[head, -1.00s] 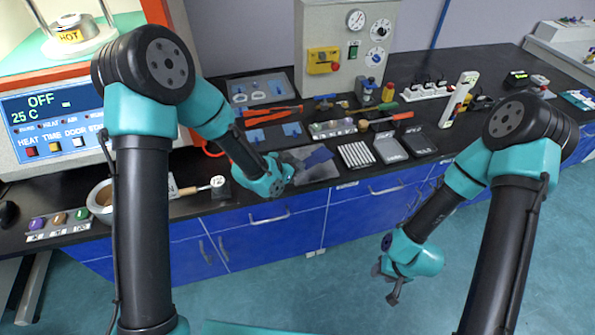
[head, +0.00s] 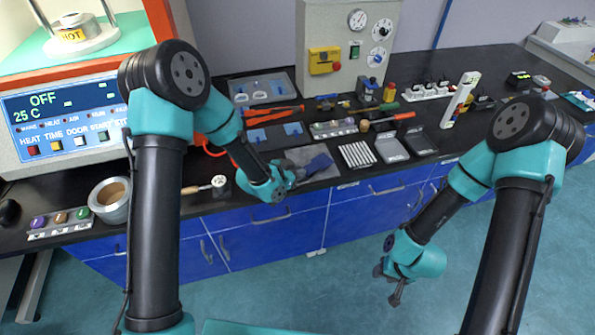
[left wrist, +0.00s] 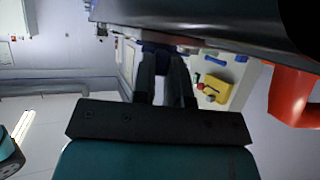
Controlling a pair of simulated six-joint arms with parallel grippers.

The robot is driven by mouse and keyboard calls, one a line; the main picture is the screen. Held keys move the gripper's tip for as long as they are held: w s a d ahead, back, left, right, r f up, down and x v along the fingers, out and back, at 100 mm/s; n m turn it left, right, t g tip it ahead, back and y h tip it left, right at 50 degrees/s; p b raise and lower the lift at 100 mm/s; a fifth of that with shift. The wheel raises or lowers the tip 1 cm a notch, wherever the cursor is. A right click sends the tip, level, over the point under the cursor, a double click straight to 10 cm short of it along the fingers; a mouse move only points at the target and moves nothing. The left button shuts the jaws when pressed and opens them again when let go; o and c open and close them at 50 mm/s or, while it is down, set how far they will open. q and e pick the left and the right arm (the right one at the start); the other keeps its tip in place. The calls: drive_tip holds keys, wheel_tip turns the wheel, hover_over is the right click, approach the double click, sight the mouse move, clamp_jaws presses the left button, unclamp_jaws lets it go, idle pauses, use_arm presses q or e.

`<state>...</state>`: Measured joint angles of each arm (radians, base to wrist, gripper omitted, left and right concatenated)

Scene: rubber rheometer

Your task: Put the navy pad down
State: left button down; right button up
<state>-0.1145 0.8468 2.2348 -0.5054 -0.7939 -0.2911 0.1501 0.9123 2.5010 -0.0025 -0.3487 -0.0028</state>
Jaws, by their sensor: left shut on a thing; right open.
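Whether the pad touches the surface below cannot be told. In the left wrist view a dark navy piece (left wrist: 157,47) shows at the tips of my left fingers (left wrist: 165,70). My right gripper (head: 390,283) is open and empty, low in front of the blue cabinets and away from the bench.
Blue pads on a tray (head: 275,135) and orange-handled tools (head: 272,115) lie behind.

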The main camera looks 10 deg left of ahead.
use_arm(q)
drive_tip(key=shift+f, duration=0.35)
drive_tip(key=c, duration=1.1)
unclamp_jaws()
drive_tip(key=shift+s, duration=0.1)
drive_tip(key=shift+c, duration=0.2)
drive_tip(key=shift+d+r, duration=0.1)
drive_tip(key=shift+r, duration=0.3)
drive_tip(key=shift+a+r, duration=0.2)
drive_tip(key=shift+r, duration=0.15)
drive_tip(key=v, duration=1.1)
drive_tip(key=shift+s+a, duration=0.2)
drive_tip(key=shift+s, duration=0.05)
